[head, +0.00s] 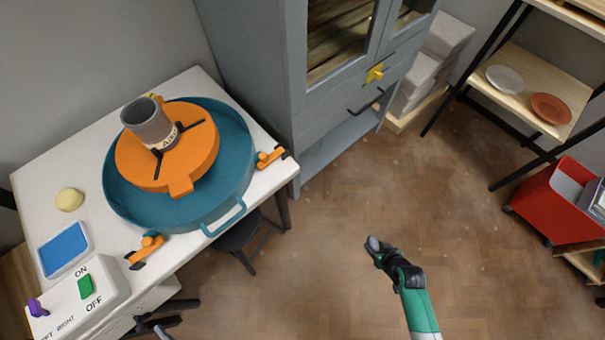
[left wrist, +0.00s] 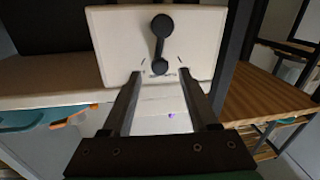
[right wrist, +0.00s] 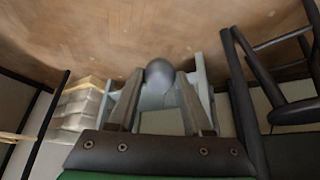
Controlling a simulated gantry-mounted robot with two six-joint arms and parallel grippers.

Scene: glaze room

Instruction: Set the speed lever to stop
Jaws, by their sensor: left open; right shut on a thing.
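In the left wrist view, a dark lever (left wrist: 160,44) with a large round end at the top and a smaller round end below stands on a pale panel (left wrist: 112,45). Small marks beside it are too blurred to read. My left gripper (left wrist: 160,75) is open, its fingers apart on either side of the lever's lower end; I see no contact. In the head view, dark parts at the bottom left edge are too cut off to identify surely. My right gripper (head: 376,246) is shut on a grey rounded thing (right wrist: 160,75), held out over the floor.
The white table (head: 35,185) carries a blue basin (head: 120,205) with an orange disc (head: 130,160) and grey cylinder (head: 145,120). At its near-left corner is a box (head: 65,310) with a green ON/OFF switch (head: 85,287). A grey cabinet (head: 255,60) stands behind. The central floor is clear.

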